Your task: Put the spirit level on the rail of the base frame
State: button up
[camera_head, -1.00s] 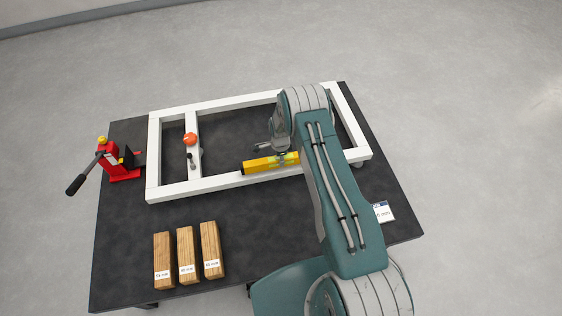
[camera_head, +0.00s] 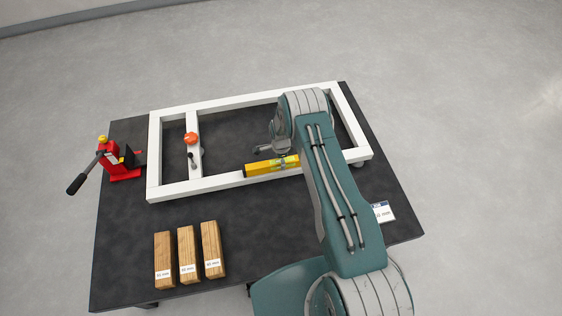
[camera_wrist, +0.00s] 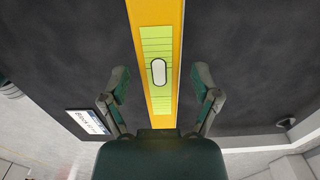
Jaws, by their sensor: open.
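The yellow spirit level (camera_head: 262,168) lies lengthwise along the near rail of the white base frame (camera_head: 210,184), seemingly on top of it. In the wrist view the spirit level (camera_wrist: 160,100) runs up the middle with its pale vial window facing me. My gripper (camera_wrist: 161,82) is open, with one finger on each side of the level and a visible gap on both sides.
A red jack (camera_head: 120,162) stands left of the frame. An orange knob (camera_head: 190,138) is on the crossbar. Several labelled wooden blocks (camera_head: 188,255) stand at the front left of the dark table (camera_head: 130,215). A small labelled item (camera_head: 382,212) lies at the right.

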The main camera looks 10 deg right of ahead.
notch_tip(320, 180, up, 30)
jog(key=s+n+t, duration=0.1)
jog(key=s+n, duration=0.1)
jog(key=n, duration=0.2)
jog(key=s+r+n+t, duration=0.2)
jog(key=s+r+n, duration=0.35)
jog(key=r, duration=0.85)
jog(key=s+r+n+t, duration=0.1)
jog(key=s+r+n, duration=0.3)
jog(key=s, duration=0.9)
jog(key=s+r+n+t, duration=0.1)
jog(key=s+r+n, duration=0.3)
jog(key=s, duration=0.9)
notch_tip(320, 180, up, 3)
jog(key=shift+s+f+t, duration=0.15)
jog(key=shift+s+t, duration=0.15)
jog(key=shift+s, duration=0.05)
jog(key=shift+n, duration=0.25)
